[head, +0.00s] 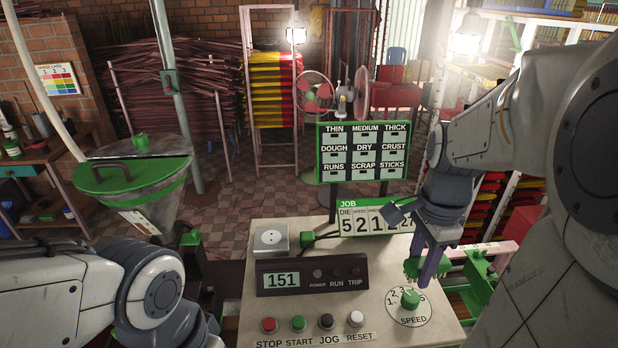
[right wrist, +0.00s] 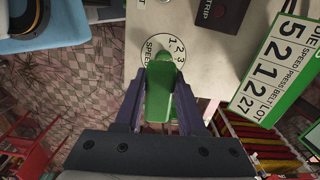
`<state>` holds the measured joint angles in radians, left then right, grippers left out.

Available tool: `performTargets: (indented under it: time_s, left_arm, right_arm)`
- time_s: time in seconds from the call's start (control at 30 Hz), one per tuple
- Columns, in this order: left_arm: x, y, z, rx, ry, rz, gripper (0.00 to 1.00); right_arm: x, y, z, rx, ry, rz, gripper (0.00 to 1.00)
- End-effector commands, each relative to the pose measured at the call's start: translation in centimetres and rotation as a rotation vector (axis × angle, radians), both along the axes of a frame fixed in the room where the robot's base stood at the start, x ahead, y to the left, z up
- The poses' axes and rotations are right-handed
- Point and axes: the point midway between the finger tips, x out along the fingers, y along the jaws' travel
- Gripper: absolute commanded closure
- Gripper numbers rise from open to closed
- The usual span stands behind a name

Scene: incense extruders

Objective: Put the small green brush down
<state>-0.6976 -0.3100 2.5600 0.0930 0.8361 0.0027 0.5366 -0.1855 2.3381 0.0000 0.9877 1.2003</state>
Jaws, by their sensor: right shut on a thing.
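The small green brush (right wrist: 158,95) is between the two fingers of my right gripper (right wrist: 158,110) in the right wrist view. In the head view my right gripper (head: 430,268) points down above the right side of the pale control panel (head: 232,326), with a green part of the brush (head: 412,268) showing at its fingertips. The gripper is shut on the brush. The brush is near the green SPEED knob (head: 410,299); I cannot tell whether they touch. My left arm shows at the lower left, but its gripper is not in view.
The panel holds a dark display box (head: 312,276) reading 151 and a row of coloured buttons (head: 298,323). A JOB number board (head: 375,221) stands behind, under a THIN/MEDIUM/THICK board (head: 363,151). A green-lidded hopper (head: 130,178) is at left. Bare panel lies left of the SPEED dial.

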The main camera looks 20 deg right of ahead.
Motion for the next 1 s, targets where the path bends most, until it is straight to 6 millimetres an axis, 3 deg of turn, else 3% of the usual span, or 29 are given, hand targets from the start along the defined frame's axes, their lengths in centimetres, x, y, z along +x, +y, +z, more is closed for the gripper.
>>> performTargets:
  time_s: [0.53, 1.0]
  left_arm:
    - [0.0, 0.0, 2.6, 0.000, 0.000, 0.001, 0.50]
    - [0.0, 0.0, 4.6, 0.000, 0.000, -0.002, 0.50]
  right_arm:
    - [9.1, -3.6, -5.8, 0.002, 0.004, 0.001, 1.00]
    - [9.8, -3.9, -9.8, 0.003, 0.005, 0.000, 1.00]
